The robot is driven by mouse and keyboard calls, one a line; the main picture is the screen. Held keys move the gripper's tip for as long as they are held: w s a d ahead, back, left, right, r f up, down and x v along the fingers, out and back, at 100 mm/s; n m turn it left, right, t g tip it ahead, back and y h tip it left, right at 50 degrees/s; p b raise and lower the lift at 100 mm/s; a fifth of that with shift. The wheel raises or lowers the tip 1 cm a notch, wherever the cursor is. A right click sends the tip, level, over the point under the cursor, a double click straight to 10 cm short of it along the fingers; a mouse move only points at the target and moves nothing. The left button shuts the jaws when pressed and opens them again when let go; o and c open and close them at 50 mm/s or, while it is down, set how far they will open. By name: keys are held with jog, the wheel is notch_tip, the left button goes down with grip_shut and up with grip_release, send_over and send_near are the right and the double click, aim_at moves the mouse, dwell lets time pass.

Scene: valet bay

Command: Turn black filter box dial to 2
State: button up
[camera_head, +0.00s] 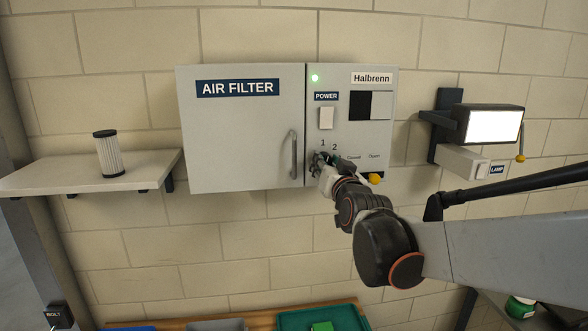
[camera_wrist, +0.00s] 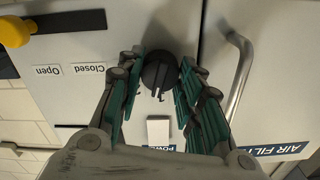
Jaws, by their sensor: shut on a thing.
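The grey filter box (camera_head: 243,150) hangs on the brick wall, with "AIR FILTER" on its left door. Its black dial (camera_wrist: 157,74) sits on the right panel, below the printed 1 (camera_head: 323,142) and 2 (camera_head: 335,148). My gripper (camera_head: 326,161) is at the dial and mostly hides it in the head view. In the wrist view, which is upside down, the green-padded fingers of my gripper (camera_wrist: 162,67) stand on both sides of the dial and are shut on it. I cannot tell which number the dial points to.
The door handle (camera_head: 293,154) is close left of the dial. A yellow-tipped black lever (camera_wrist: 13,31) by "Closed" and "Open" is near on the other side. A white switch (camera_head: 326,118) is above. A shelf (camera_head: 90,177) holds a filter cartridge (camera_head: 109,155); a lit lamp (camera_head: 493,126) is right.

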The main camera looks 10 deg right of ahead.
jog(key=m+b, duration=0.2)
jog(key=m, duration=0.3)
jog(key=shift+m, duration=0.3)
dwell(0.5)
jog(key=o, duration=1.1)
jog(key=shift+s, duration=0.1)
jog(key=s, duration=1.1)
jog(key=shift+s, duration=0.4)
